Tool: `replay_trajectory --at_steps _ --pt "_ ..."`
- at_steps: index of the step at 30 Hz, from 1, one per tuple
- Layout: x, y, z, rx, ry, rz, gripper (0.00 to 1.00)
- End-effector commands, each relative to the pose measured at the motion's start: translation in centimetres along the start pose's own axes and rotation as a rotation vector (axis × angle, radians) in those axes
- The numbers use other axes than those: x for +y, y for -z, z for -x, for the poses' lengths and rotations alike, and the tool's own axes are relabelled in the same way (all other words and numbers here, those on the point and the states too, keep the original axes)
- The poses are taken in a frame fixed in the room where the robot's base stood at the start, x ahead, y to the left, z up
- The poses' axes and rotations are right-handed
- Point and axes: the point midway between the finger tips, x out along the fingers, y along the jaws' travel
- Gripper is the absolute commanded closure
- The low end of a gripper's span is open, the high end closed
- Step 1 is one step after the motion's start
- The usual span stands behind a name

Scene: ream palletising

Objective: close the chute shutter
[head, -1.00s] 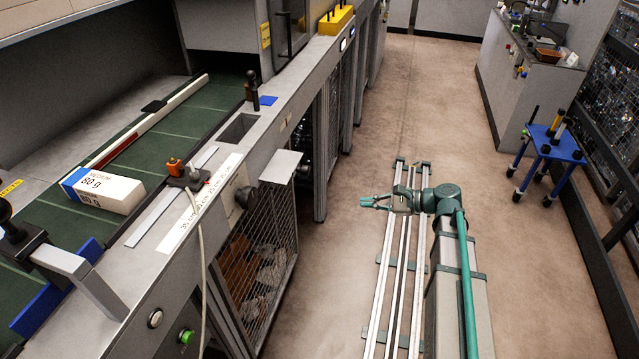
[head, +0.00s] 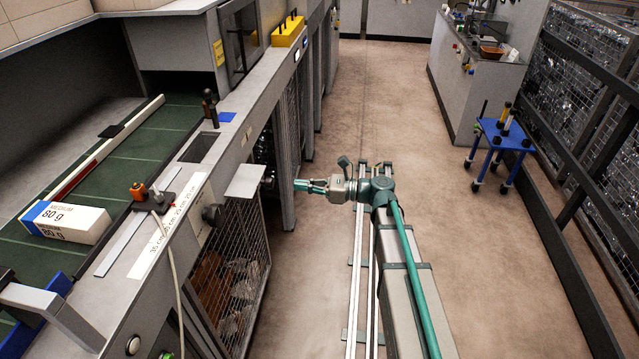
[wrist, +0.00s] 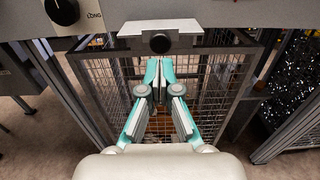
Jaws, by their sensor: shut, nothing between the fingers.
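The chute shutter appears to be a light grey plate (head: 246,181) jutting out from the counter's front edge over a mesh bin. The wrist view shows this plate (wrist: 160,27) ahead with a round black knob (wrist: 160,43) at its near edge. A dark rectangular opening (head: 199,147), seemingly the chute, is uncovered in the counter top behind it. My gripper (head: 298,185) is shut and empty, pointing left toward the knob and a short way off it. In the wrist view its fingertips (wrist: 158,78) are together, below the knob in the picture and apart from it.
A wire-mesh bin (head: 233,270) stands under the plate. A black dial (head: 213,214) is on the counter front. A paper ream (head: 66,221) lies on the green belt. The floor aisle (head: 400,100) is clear.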

Motion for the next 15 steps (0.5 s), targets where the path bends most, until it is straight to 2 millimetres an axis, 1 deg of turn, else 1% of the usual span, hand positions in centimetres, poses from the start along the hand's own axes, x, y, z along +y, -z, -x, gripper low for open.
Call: replay_trajectory --at_steps 1,6,10,15 --pt "0.0 -0.3 -1.1 0.0 -0.002 0.0 1.0" --pt "0.0 -0.2 -3.7 0.001 -0.002 0.001 1.0" --pt "-0.1 -0.1 -5.0 0.001 0.0 0.0 1.0" --pt "0.0 0.0 -5.7 0.001 0.0 0.001 1.0"
